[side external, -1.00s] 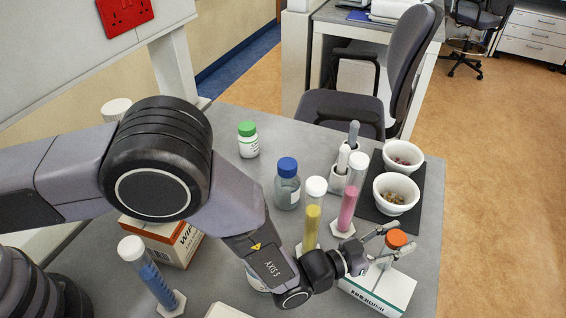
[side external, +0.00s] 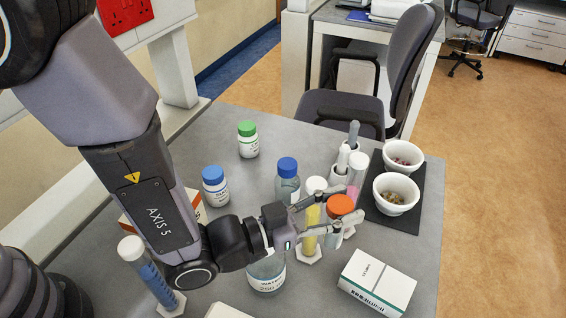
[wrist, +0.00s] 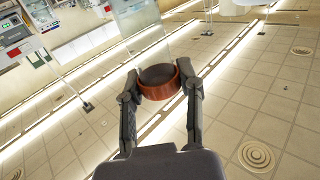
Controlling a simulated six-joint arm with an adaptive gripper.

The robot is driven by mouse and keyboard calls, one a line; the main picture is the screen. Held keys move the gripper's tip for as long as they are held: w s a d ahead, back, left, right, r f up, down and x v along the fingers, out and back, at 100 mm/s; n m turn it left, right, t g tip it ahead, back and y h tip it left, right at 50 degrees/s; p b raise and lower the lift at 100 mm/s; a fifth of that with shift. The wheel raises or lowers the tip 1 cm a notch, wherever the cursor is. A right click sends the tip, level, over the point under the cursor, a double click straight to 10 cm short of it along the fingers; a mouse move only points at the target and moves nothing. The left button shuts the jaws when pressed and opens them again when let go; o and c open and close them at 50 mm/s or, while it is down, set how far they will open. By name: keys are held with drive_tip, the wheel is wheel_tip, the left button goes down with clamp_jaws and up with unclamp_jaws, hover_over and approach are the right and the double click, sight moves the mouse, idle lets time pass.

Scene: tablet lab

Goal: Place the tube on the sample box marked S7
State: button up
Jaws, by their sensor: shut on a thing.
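A yellow tube (side external: 312,215) and a pink tube (side external: 355,178) stand upright in white hexagonal bases.
A blue-capped clear bottle (side external: 287,182), a white blue-capped bottle (side external: 215,188) and a green-capped bottle (side external: 248,140) stand behind. A water bottle (side external: 266,276) is below my wrist. Two mortars (side external: 396,194) sit on a dark mat. Another white box (side external: 228,312) shows at the bottom edge.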

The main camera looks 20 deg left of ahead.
drive_tip(key=s+r+m+g+h, duration=0.1)
drive_tip(key=s+m+g+h, duration=0.3)
drive_tip(key=s+g, duration=0.2)
drive_tip(key=shift+w+d+f, duration=1.1)
drive_tip(key=shift+d+f, duration=1)
drive_tip(key=shift+w+d+f, duration=1.1)
drive_tip(key=shift+d+f, duration=0.95)
drive_tip(key=shift+f, duration=0.1)
drive_tip(key=shift+w+d+f, duration=1.1)
drive_tip(key=shift+d+f, duration=1)
drive_tip(key=shift+f, duration=0.15)
drive_tip(key=o, duration=1)
